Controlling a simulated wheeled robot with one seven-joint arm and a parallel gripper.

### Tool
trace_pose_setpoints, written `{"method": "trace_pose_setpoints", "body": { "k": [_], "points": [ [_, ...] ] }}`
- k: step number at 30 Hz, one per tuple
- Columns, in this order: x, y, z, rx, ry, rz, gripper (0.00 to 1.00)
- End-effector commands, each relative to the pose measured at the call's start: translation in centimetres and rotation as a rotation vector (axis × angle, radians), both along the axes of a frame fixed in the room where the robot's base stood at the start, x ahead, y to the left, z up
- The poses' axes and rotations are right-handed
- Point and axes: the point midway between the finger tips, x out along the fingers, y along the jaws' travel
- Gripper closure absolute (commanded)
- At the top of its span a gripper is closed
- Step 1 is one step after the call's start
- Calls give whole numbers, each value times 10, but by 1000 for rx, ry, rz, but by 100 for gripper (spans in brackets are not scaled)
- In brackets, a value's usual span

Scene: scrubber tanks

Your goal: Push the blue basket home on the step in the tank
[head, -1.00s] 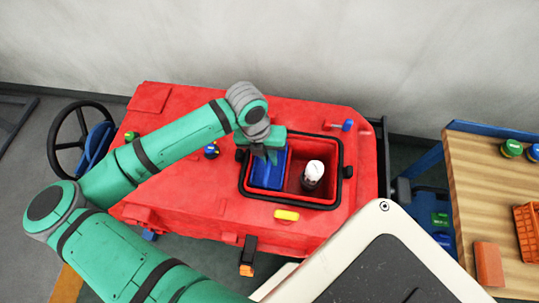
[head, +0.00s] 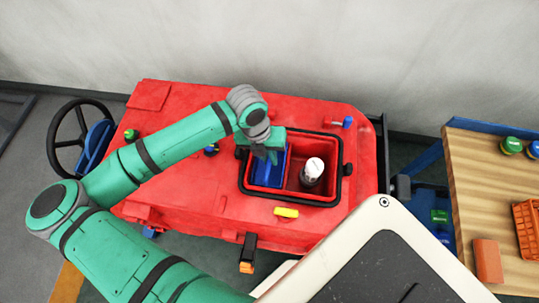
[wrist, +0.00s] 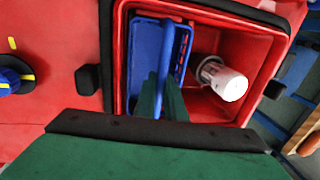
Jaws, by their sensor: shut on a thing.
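The blue basket (wrist: 152,48) sits in the left part of the open red tank (wrist: 222,114), beside the left wall. It also shows in the head view (head: 284,166), partly covered by my gripper. In the head view my gripper (head: 266,152) reaches down into the tank from the upper left. The step under the basket is hidden, so I cannot tell how the basket rests on it.
A white-capped bottle (head: 313,169) stands in the tank's right part, right of the basket. A black seal (head: 318,206) rims the opening, with a yellow tag (head: 286,212) in front. A wooden bench (head: 480,190) stands at the right.

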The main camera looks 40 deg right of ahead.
Motion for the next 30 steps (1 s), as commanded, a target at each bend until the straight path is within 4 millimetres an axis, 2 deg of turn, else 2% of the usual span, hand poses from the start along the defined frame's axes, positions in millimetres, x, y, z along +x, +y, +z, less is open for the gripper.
{"method": "trace_pose_setpoints", "body": {
  "k": [30],
  "points": [
    [0, 0, -9, 0, 0, 0, 100]
  ]
}}
